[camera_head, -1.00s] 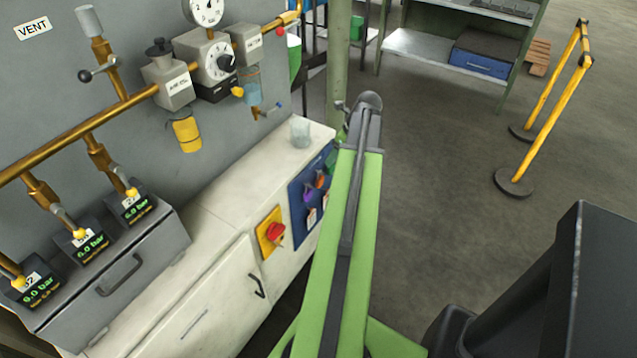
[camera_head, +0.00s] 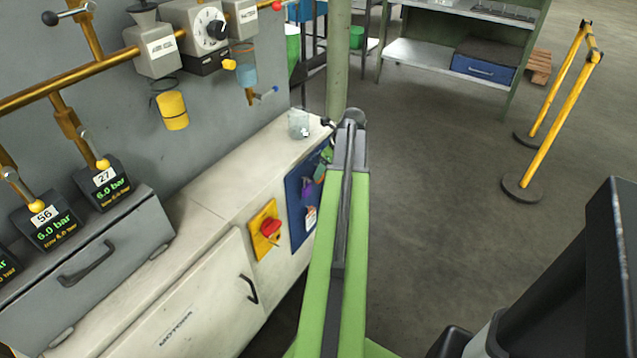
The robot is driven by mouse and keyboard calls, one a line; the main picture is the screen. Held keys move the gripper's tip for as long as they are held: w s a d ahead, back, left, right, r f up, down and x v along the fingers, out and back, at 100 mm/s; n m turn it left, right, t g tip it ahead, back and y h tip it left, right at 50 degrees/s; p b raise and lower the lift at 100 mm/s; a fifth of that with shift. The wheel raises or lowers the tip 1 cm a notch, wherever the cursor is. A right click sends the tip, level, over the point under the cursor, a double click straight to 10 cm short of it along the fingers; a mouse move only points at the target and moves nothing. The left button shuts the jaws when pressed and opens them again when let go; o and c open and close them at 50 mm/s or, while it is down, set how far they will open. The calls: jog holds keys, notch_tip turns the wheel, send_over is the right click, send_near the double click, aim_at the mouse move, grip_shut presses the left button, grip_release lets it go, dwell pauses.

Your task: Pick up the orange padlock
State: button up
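A blue board (camera_head: 293,212) is fixed to the front of the white cabinet, left of my green arm. Small purple, green and reddish-orange items hang on it, with white tags among them. They are too small and partly covered by my arm for me to tell for sure which is the orange padlock. A small orange-red patch shows low on the board. My arm reaches up the middle of the view, passing in front of the board's right side. My gripper cannot be made out; the far end of the arm hides it.
A yellow plate with a red rotary switch (camera_head: 267,230) sits left of the board. A clear cup (camera_head: 299,124) stands on the white cabinet top (camera_head: 230,172). A green post (camera_head: 338,60) rises behind. Open floor lies right, toward a yellow barrier (camera_head: 556,110) and a shelf (camera_head: 430,54).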

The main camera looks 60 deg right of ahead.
jog(key=b+x, duration=0.2)
jog(key=x, duration=0.1)
jog(key=shift+f, duration=0.4)
jog(key=shift+a+r, duration=0.1)
jog(key=shift+r, duration=0.05)
grip_shut()
